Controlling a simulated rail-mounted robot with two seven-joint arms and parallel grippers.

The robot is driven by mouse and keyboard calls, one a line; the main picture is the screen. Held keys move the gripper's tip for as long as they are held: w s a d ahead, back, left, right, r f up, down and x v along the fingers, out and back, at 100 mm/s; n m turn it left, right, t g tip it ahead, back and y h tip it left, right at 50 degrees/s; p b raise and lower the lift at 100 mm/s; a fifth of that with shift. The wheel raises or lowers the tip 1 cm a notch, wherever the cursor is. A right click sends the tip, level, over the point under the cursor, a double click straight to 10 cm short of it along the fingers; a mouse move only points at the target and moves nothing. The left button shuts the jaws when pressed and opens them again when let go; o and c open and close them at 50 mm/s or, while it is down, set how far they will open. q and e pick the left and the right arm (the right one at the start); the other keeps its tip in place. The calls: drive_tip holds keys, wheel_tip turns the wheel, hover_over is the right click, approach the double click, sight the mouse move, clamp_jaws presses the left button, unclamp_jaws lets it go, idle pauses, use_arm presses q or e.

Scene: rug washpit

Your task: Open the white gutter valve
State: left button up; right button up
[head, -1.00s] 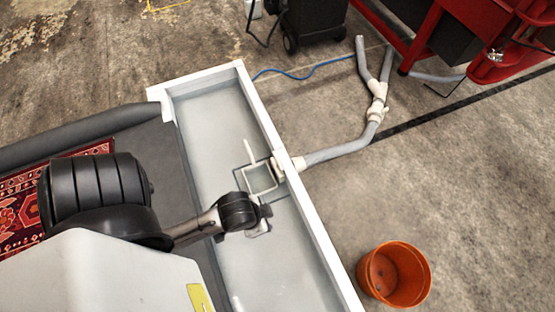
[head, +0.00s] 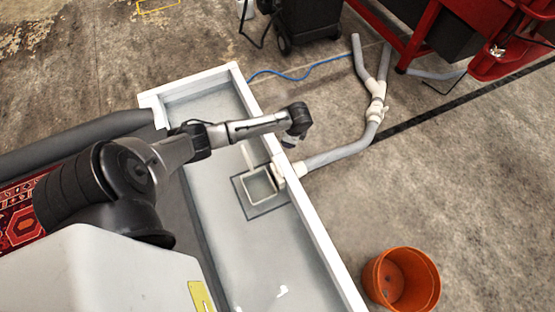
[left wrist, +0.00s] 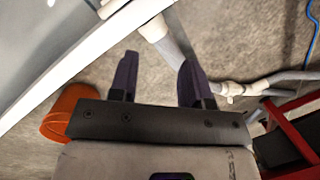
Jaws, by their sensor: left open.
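The white gutter valve (head: 280,168) sits at the gutter's right wall, beside a square drain frame (head: 260,186) in the gutter floor. A pale upright bar (head: 246,155) stands at the frame's far side; I cannot tell if it is the valve's handle. A white pipe fitting (left wrist: 153,28) shows outside the wall in the left wrist view. My left gripper (head: 290,142) is above the gutter's right wall, just beyond the valve and apart from it. Its two dark fingers (left wrist: 157,75) are spread with nothing between them. My right gripper is in neither view.
The white gutter wall (head: 320,245) runs along the pit. A grey drain pipe (head: 340,153) leads from it across the concrete. An orange bucket (head: 402,280) stands at lower right. A red frame (head: 405,45) and blue hose (head: 300,75) lie farther back.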

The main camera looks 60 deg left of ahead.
sight(276, 164)
use_arm(q)
drive_tip(key=s+f+m+b, duration=0.1)
drive_tip(key=f+m+b, duration=0.1)
drive_tip(key=f, duration=0.3)
drive_tip(key=s+f+m+g+h+b, duration=0.1)
drive_tip(key=s+f+m+b, duration=0.1)
drive_tip(key=f+m+b, duration=0.1)
drive_tip(key=s+f+m+h+b, duration=0.1)
drive_tip(key=f+m, duration=0.3)
drive_tip(key=f, duration=0.4)
drive_tip(key=shift+s+f+m+g+b, duration=0.1)
drive_tip(key=shift+s+m+g+b, duration=0.25)
drive_tip(key=shift+s+b, duration=0.4)
drive_tip(key=shift+f+b, duration=0.4)
drive_tip(key=shift+f, duration=0.2)
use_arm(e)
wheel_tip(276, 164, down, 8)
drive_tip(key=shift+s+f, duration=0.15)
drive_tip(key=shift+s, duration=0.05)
use_arm(q)
drive_tip(key=c, duration=0.3)
clamp_jaws()
